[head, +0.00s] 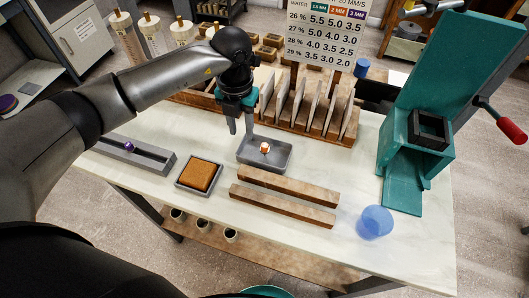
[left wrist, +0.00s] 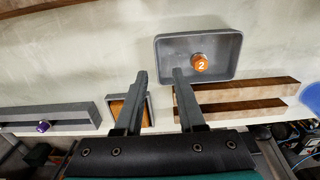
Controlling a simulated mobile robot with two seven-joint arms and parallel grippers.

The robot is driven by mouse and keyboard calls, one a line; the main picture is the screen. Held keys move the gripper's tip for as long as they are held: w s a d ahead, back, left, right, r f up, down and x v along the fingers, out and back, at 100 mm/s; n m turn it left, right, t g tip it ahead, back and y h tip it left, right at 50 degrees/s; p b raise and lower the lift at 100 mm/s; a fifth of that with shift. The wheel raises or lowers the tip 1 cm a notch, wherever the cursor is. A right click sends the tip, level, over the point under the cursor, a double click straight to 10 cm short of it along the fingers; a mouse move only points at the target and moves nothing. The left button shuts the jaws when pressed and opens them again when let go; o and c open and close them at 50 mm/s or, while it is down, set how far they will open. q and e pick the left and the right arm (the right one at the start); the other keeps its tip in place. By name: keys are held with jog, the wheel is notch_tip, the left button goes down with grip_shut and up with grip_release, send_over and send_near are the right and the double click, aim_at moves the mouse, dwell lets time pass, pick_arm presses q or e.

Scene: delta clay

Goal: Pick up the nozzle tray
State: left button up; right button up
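The nozzle tray (head: 278,162) is a shallow grey rectangular tray on the pale table, with one orange-and-white nozzle (head: 264,148) standing in it. In the left wrist view the tray (left wrist: 228,73) lies ahead and to the right, and the nozzle (left wrist: 200,63) shows a "2" on top. My left gripper (head: 241,132) points down near the tray's far left corner, with its fingers apart and nothing between them. In the left wrist view the right fingertip of the gripper (left wrist: 160,74) overlaps the tray's near left part; contact cannot be told. My right gripper is not seen.
Two wooden bars (head: 285,194) lie just in front of the tray. A small tray with a brown sponge (head: 199,175) and a grey rail (head: 130,154) are to the left. A wooden rack of slabs (head: 300,110) stands behind. A blue cup (head: 376,221) and a teal press (head: 403,165) are right.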

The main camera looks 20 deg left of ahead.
aim_at(241, 143)
pick_arm(q)
jog(key=f, duration=0.4)
jog(key=shift+a+f, duration=0.25)
jog(key=shift+f, duration=0.1)
grip_shut()
dwell(1.1)
